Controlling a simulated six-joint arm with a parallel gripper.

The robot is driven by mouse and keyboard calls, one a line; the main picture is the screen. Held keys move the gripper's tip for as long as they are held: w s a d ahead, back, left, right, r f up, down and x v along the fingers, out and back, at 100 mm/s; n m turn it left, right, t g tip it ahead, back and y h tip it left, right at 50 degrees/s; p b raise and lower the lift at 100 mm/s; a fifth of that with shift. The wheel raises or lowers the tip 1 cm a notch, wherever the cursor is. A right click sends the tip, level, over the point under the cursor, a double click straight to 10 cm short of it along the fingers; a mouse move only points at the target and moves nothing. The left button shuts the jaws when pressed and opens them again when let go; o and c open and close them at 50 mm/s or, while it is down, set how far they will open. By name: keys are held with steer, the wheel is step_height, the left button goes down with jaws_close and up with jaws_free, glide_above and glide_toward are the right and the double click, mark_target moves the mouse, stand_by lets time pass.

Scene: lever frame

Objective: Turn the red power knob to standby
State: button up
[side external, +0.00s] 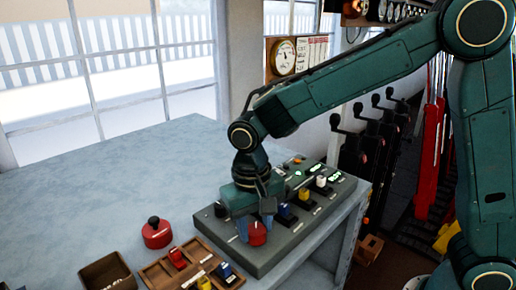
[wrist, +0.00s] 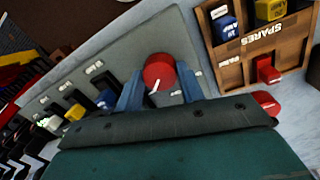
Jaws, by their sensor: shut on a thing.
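The red power knob (side external: 257,234) sits on the near left part of the grey control panel (side external: 290,250). In the wrist view the knob (wrist: 159,68) shows a round red top with a white pointer line toward its lower edge. My gripper (wrist: 161,76) has one blue finger on each side of the knob and is shut on it. In the side view my gripper (side external: 254,222) comes down from above, its fingers at the knob. Small white labels (wrist: 177,93) lie around the knob; their words are too small to read.
The table's back left is clear.

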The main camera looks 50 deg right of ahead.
mark_target(257, 230)
stand_by(0.4)
steer(key=o, duration=1)
steer(key=shift+c, duration=0.2)
step_height(257, 230, up, 14)
steer(key=shift+a, duration=0.35)
steer(key=shift+w, duration=0.1)
steer(key=s+d+r+n+t, duration=0.1)
steer(key=s+d+r+t, duration=0.15)
steer(key=s+d, duration=0.7)
steer(key=s+d+f+n+t, duration=0.2)
steer(key=s+d+f+t, duration=0.1)
steer(key=s+d+f, duration=0.2)
steer(key=s+d, duration=0.2)
steer(key=s, duration=0.1)
steer(key=shift+s+y, duration=0.25)
steer(key=shift+y, duration=0.05)
